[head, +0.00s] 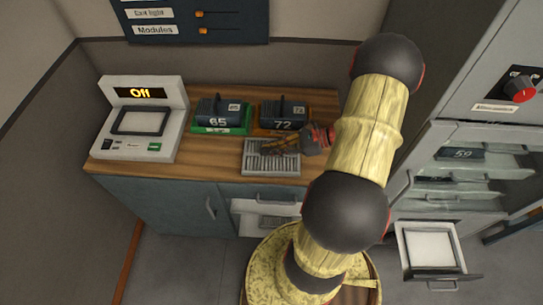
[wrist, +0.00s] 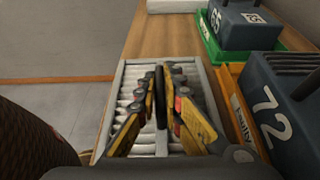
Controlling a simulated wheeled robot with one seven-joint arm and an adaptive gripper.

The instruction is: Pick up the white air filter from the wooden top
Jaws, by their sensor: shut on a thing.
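The white air filter (head: 270,163) is a ribbed panel in a light grey frame at the front edge of the wooden top (head: 222,172). In the wrist view the filter (wrist: 131,84) lies below my gripper, with a dark upright bar along its middle. My gripper (wrist: 163,85) has its yellow and dark fingers on either side of this bar, shut on it. In the head view my gripper (head: 284,144) is over the filter's back part. I cannot tell whether the filter touches the top or is slightly raised.
Behind the filter are a dark block marked 65 (head: 218,112) on a green tray and one marked 72 (head: 284,116) on an orange tray. A grey device reading Off (head: 140,120) stands at left. An open drawer (head: 430,250) juts out at right.

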